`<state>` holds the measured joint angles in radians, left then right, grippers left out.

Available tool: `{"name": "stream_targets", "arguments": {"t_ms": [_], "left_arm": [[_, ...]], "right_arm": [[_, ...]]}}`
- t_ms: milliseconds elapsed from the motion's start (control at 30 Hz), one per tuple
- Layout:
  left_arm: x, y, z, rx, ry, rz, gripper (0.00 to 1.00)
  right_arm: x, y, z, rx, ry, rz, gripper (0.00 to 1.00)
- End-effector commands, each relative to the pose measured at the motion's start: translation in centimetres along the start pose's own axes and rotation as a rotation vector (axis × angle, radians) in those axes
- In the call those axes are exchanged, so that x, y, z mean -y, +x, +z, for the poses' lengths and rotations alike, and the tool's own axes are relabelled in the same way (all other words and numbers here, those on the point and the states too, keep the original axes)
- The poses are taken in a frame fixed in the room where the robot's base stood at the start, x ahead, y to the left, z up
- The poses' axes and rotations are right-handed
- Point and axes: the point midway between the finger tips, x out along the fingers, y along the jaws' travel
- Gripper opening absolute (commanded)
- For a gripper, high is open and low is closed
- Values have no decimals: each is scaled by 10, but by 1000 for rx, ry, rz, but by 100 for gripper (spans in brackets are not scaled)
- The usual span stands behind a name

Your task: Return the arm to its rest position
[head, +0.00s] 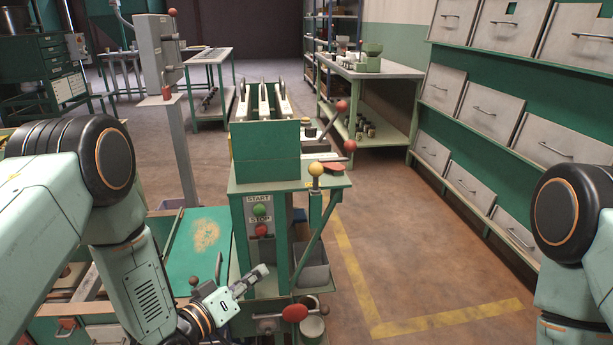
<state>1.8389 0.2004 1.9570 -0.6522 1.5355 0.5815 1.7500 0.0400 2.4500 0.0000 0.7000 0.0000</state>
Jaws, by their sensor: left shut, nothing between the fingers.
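My left arm comes in from the left and bends down at the elbow. My left gripper (240,285) is low in the middle of the head view, in front of the green machine with the START and STOP buttons. It is shut with nothing held. Whether its fingers touch the machine I cannot tell. My right arm shows only in part at the right edge; its gripper is out of the picture.
The green machine (264,150) has a yellow-knobbed lever (316,169), red-knobbed levers and a grey bin (313,270). A green worn panel (200,247) lies left of it. Drawer cabinets (540,140) line the right wall. Floor inside the yellow line (350,262) is clear.

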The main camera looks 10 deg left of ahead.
Motion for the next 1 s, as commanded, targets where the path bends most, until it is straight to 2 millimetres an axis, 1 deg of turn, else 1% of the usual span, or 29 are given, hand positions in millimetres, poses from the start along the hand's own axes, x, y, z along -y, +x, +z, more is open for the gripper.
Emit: {"name": "stream_targets", "arguments": {"t_ms": [33,67,100,167,200,267,300,367,400,467,500,600,700,767,1000], "left_arm": [[16,-11,21,75,43,-100,0],[27,-19,35,127,73,-164,0],[38,-34,54,207,106,-246,0],[52,-59,81,327,143,-352,0],[58,-78,98,408,163,-415,0],[64,-110,121,532,182,-498,0],[66,-132,136,615,192,-546,0],[65,-166,155,737,199,-610,0],[63,-190,166,816,198,-650,0],[57,-224,179,928,195,-700,0],[52,-246,185,993,188,-730,0],[38,-291,196,1122,165,-791,0],[25,-319,198,1189,145,-832,0],[19,-328,199,1212,147,-834,0],[20,-328,201,1215,149,-831,0]], "right_arm": [[0,0,0,0,0,0,0],[0,0,0,0,0,0,0],[0,-2,0,0,0,0,0],[0,-4,0,0,0,0,0],[0,-6,0,0,0,0,0],[0,-9,0,0,0,0,0],[0,-11,0,0,0,0,0],[0,-14,0,0,0,0,0],[0,-16,0,0,0,0,0],[0,-19,0,0,0,0,0],[0,-21,0,0,0,0,0],[0,-26,0,0,0,0,0],[0,-31,0,0,0,0,0],[0,-34,0,0,0,0,0],[0,-34,0,0,0,0,0]]}}
